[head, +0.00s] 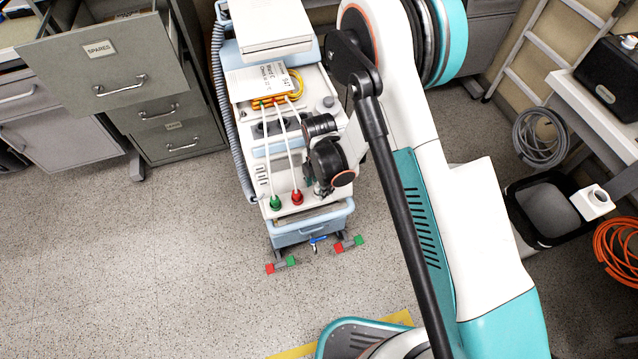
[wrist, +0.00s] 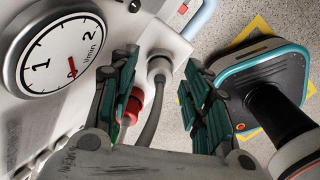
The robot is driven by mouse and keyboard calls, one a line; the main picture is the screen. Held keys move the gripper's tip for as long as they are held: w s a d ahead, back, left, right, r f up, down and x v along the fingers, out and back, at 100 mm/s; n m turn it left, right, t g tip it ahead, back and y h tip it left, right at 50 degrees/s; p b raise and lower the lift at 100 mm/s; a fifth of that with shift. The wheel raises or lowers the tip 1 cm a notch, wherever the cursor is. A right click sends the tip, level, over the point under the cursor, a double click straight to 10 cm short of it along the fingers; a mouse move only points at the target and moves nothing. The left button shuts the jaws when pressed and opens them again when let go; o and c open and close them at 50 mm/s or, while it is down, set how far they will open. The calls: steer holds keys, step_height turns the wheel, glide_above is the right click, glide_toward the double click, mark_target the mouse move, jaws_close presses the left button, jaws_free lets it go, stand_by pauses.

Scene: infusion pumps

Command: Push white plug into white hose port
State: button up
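In the wrist view, a pale grey-white plug (wrist: 159,68) with a grey hose sits at a white port block on the machine. How deep it sits cannot be told. My gripper (wrist: 163,62) is open, its dark green-padded fingers on either side of the plug with gaps to both. The grey hose (wrist: 150,125) runs back between the fingers. In the head view, my gripper (head: 321,188) is at the right front edge of the machine (head: 297,222), and the white plug is hidden behind my arm.
A red connector (wrist: 131,106) is partly behind the left finger; it also shows in the head view (head: 297,197) beside a green connector (head: 275,202), both with pale hoses. A round gauge (wrist: 67,55) fills the wrist view's left. An open drawer (head: 110,62) juts out at left.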

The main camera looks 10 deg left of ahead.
step_height(320, 180, up, 12)
stand_by(0.7)
steer(key=shift+d, duration=0.1)
